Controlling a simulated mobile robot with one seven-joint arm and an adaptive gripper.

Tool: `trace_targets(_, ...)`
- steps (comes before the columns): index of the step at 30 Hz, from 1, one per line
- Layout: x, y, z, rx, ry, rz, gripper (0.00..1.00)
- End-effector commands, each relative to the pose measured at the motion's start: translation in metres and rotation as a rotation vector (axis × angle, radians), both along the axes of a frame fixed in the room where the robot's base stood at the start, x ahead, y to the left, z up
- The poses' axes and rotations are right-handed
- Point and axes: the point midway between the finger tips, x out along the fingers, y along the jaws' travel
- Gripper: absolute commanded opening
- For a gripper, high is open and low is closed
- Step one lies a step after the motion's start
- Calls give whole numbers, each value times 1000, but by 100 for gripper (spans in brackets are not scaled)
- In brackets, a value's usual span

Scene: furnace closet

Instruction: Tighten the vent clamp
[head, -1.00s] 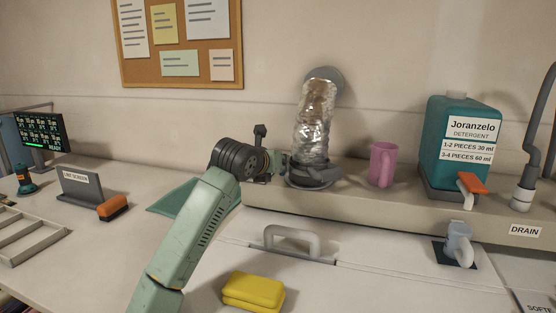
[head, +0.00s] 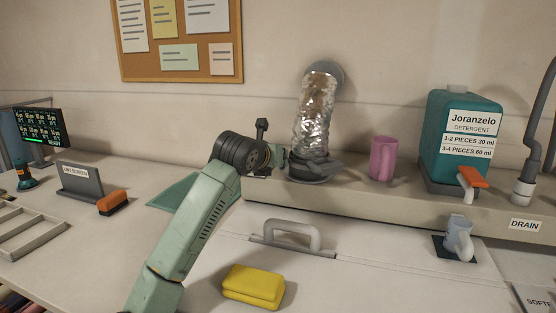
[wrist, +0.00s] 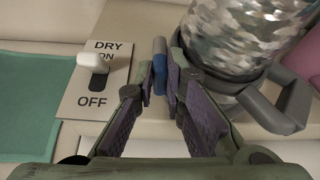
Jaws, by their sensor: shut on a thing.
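The vent clamp (head: 312,172) is a dark grey ring with a loop-like handle on its right. It sits around the base of the crinkled silver foil duct (head: 314,115), and also shows in the wrist view (wrist: 240,85). My gripper (head: 282,158) is at the clamp's left side. In the wrist view my gripper (wrist: 162,75) is shut on a small blue-grey piece (wrist: 160,48) at the clamp's left edge. The fingers partly hide how this piece joins the ring. The foil duct leans slightly and meets a round grey wall collar (head: 326,74).
A DRY ON/OFF switch (wrist: 92,62) is close left of my fingers. A pink mug (head: 383,158) and a teal detergent jug (head: 456,135) stand right of the clamp on the ledge. A grey lid handle (head: 293,234) and yellow sponge (head: 253,287) are in front.

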Motion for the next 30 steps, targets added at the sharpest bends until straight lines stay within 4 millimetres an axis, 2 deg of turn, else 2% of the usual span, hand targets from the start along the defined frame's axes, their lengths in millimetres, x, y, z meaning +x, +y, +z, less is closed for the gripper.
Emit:
trace_targets(6,-1,-2,0,99,-36,2,0)
trace_targets(13,-1,-2,2,100,-36,1,0)
trace_targets(14,-1,-2,2,100,-36,1,12)
trace_targets(17,-1,-2,2,100,-36,1,19)
trace_targets(26,-1,-2,1,99,-35,1,20)
trace_targets(30,-10,2,5,100,-36,2,20)
